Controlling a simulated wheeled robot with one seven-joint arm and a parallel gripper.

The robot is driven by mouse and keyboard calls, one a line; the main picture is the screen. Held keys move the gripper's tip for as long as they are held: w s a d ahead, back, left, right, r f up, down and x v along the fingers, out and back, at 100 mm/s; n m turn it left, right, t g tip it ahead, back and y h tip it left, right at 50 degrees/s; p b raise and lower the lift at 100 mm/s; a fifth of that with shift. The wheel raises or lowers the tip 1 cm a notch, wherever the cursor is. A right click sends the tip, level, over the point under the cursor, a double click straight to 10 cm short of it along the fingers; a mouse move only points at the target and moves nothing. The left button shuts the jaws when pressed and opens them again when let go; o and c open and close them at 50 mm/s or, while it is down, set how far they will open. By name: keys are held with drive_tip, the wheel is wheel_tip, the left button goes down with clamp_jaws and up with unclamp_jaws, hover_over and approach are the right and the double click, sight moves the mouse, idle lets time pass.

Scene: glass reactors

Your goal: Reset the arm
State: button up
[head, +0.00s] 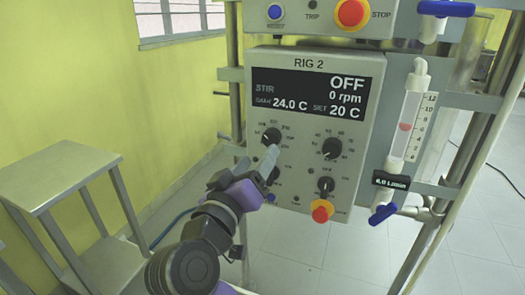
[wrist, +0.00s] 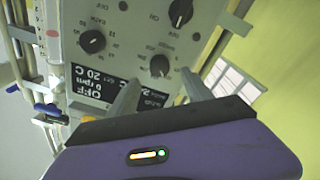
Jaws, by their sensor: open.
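My gripper (head: 257,165) is in front of the left part of the RIG 2 control panel (head: 369,75), near the upper left knob (head: 271,137). Its two grey fingers are apart with nothing between them. I cannot tell whether a fingertip touches the panel. In the wrist view my gripper (wrist: 160,92) points at the panel, which appears upside down, with a knob (wrist: 160,66) just beyond the fingers. The display (head: 315,94) reads OFF, 0 rpm, 24.0 C and SET 20 C.
A flow meter (head: 405,125) with blue valve handles (head: 383,214) stands right of the panel. A red and yellow stop button (head: 322,211) sits at the panel's lower right. Metal rails frame the rig. A steel side table (head: 60,175) stands at left by the yellow wall.

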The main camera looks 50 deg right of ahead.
drive_tip(key=shift+s+a, duration=0.25)
drive_tip(key=shift+a, duration=0.3)
